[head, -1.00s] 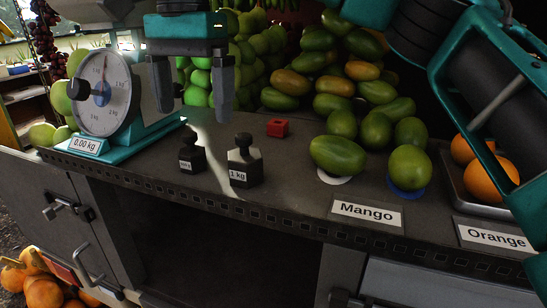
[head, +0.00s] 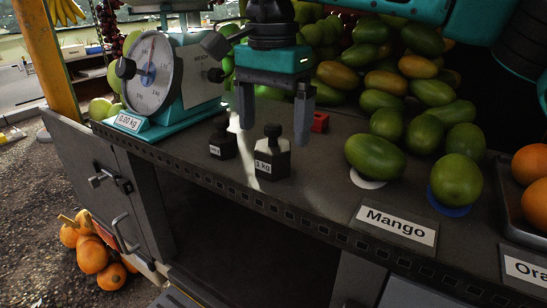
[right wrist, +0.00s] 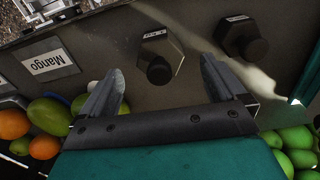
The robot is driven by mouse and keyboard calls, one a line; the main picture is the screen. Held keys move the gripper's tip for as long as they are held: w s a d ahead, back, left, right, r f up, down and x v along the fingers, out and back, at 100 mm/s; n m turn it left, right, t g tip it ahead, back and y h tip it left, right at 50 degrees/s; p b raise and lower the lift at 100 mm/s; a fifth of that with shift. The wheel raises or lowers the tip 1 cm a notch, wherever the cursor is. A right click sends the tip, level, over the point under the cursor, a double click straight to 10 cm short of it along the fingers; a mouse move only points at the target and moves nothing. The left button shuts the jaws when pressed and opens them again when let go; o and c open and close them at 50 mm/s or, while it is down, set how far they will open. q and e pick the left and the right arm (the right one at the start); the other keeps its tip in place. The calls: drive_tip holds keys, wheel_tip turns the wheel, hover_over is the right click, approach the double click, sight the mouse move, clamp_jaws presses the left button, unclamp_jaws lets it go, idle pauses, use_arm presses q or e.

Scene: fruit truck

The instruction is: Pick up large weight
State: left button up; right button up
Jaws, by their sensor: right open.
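The large weight (head: 272,160), dark with a knob on top and a 1 kg label, stands upright near the counter's front edge. It also shows in the right wrist view (right wrist: 160,62), in front of the gap between my fingers. My right gripper (head: 274,128) is open and empty, pointing down, with one finger to each side of the weight's knob in the head view. Both fingers also show in the right wrist view (right wrist: 163,70). I cannot tell whether they touch the weight. The smaller weight (head: 222,143) stands to its left. My left gripper is not in view.
A teal scale (head: 195,75) reading 0.00 kg stands on the left. A red block (head: 320,122) lies behind and right of the large weight. Mangoes (head: 375,158) and the Mango sign (head: 396,226) are to the right. The counter (head: 320,170) is clear just right of the weight.

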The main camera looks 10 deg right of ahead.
sight(272, 137)
drive_tip(key=shift+f, duration=2.8)
drive_tip(key=shift+c, duration=0.3)
clamp_jaws()
drive_tip(key=shift+r, duration=0.15)
